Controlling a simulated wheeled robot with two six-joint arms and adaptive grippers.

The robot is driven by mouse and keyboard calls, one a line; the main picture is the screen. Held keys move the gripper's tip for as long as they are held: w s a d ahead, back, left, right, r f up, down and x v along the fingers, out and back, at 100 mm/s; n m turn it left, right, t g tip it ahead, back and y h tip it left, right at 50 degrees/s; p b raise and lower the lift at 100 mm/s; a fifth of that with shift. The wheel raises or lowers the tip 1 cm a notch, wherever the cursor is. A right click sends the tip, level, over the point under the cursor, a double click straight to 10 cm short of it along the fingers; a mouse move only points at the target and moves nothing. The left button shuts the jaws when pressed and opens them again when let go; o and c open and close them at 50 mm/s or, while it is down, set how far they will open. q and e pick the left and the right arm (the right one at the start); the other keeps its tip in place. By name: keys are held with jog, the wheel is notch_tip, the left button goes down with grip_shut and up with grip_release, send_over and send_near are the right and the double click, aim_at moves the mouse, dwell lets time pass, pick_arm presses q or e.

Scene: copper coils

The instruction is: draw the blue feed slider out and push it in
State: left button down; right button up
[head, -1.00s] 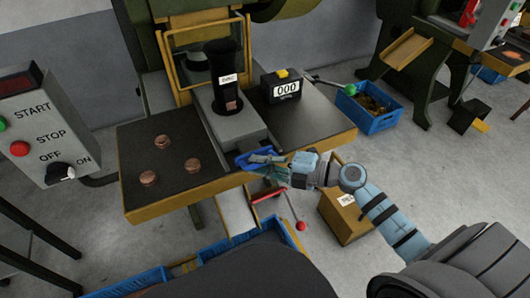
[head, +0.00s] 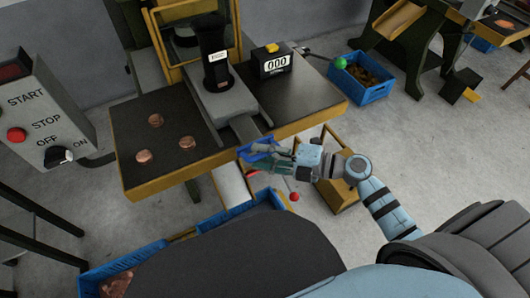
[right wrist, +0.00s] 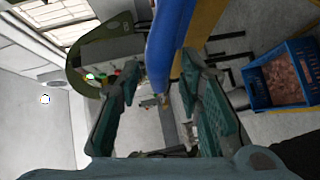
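The blue feed slider handle (head: 262,147) sits at the front edge of the press table, on the end of a grey bar (head: 243,128) that runs out from the grey block under the black tube. My right gripper (head: 272,152) is at this handle. In the right wrist view the blue handle (right wrist: 170,45) runs down between the two fingers of my right gripper (right wrist: 158,78). The fingers stand apart, with a gap visible beside the handle, and the gripper looks open. My left gripper is not in view.
Several copper coils (head: 156,120) lie on the left of the dark table. The black tube (head: 214,50) and a counter box (head: 272,62) reading 000 stand behind. A control box (head: 40,118) is at left. A red-knobbed lever (head: 294,196) hangs below. Blue crates (head: 377,92) stand around.

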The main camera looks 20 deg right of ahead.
jog(key=v, duration=1.2)
jog(key=shift+s, duration=0.1)
jog(key=shift+c, duration=0.4)
